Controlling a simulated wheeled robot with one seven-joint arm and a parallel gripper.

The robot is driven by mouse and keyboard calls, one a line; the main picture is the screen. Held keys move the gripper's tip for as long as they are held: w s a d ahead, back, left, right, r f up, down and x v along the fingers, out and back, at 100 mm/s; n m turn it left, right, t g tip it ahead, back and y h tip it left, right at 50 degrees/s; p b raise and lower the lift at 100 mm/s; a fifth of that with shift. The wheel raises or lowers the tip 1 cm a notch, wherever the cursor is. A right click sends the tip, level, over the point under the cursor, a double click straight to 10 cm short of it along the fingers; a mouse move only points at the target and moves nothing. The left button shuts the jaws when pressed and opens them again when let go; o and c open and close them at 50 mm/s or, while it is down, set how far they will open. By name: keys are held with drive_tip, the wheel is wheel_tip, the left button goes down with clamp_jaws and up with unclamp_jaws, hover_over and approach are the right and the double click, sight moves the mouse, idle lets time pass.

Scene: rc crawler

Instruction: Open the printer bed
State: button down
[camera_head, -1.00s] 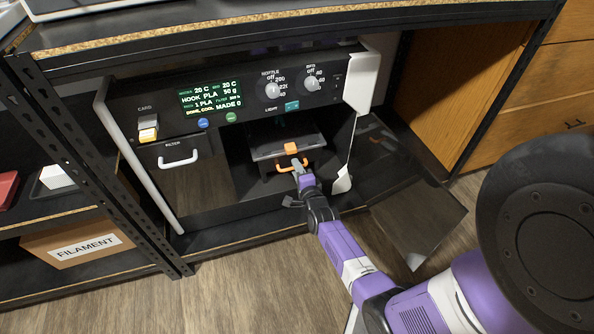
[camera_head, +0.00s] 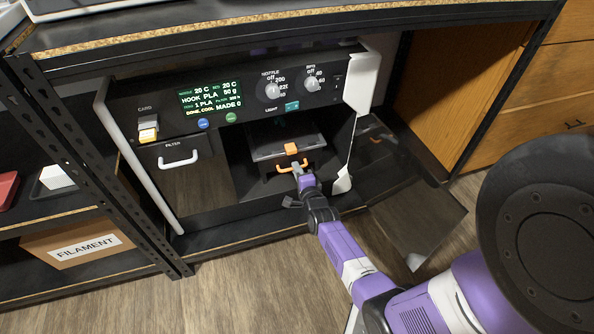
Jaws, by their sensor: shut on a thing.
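The 3D printer (camera_head: 190,165) stands under a shelf, with its front door (camera_head: 420,220) swung open to the right.
The open dark door panel lies right of my arm. A filter drawer with a white handle (camera_head: 178,161) is at the chamber's left. A black shelf post (camera_head: 95,165) and a filament box (camera_head: 70,243) stand further left. Floor in front is clear.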

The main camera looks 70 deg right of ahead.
idle(0.7)
drive_tip(key=f+p+v, duration=0.2)
drive_tip(key=v, duration=1)
drive_tip(key=s+f+p+v, duration=0.1)
drive_tip(key=f+p+v, duration=0.1)
drive_tip(key=v, duration=1.1)
drive_tip(key=shift+a+f+p, duration=0.3)
drive_tip(key=shift+a+f, duration=0.1)
drive_tip(key=shift+f, duration=0.2)
drive_tip(key=c, duration=1.5)
unclamp_jaws()
drive_tip(key=p+v, duration=0.1)
drive_tip(key=v, duration=0.6)
drive_tip(key=shift+s+a, duration=0.2)
drive_tip(key=shift+s, duration=0.1)
drive_tip(key=shift+r, duration=0.1)
